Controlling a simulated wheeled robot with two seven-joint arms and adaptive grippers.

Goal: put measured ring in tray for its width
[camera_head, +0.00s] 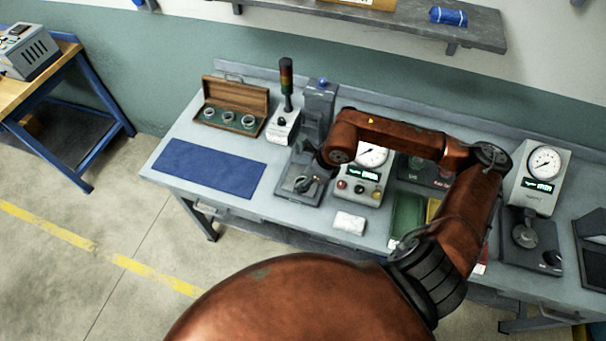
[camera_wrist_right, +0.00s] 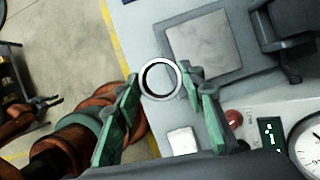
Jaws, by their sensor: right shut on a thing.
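My right gripper (camera_wrist_right: 162,82) is shut on a steel ring (camera_wrist_right: 160,62), held between its green-padded fingertips. In the head view the right gripper (camera_head: 308,184) is low over the base plate of the grey press-like stand (camera_head: 318,110); the ring is too small to make out there. A green tray (camera_head: 408,217) and a yellow tray (camera_head: 434,207) lie right of the dial gauge box (camera_head: 365,165), partly hidden by my right arm. A dark claw, seemingly my left gripper (camera_wrist_right: 46,104), shows small at the left of the wrist view; its opening is unclear.
An open wooden case (camera_head: 234,105) with 3 rings and a blue mat (camera_head: 210,167) are on the bench's left. A white block (camera_head: 350,222) lies at the front edge. A signal light (camera_head: 287,85) stands behind. A second dial gauge (camera_head: 541,165) stands on the right.

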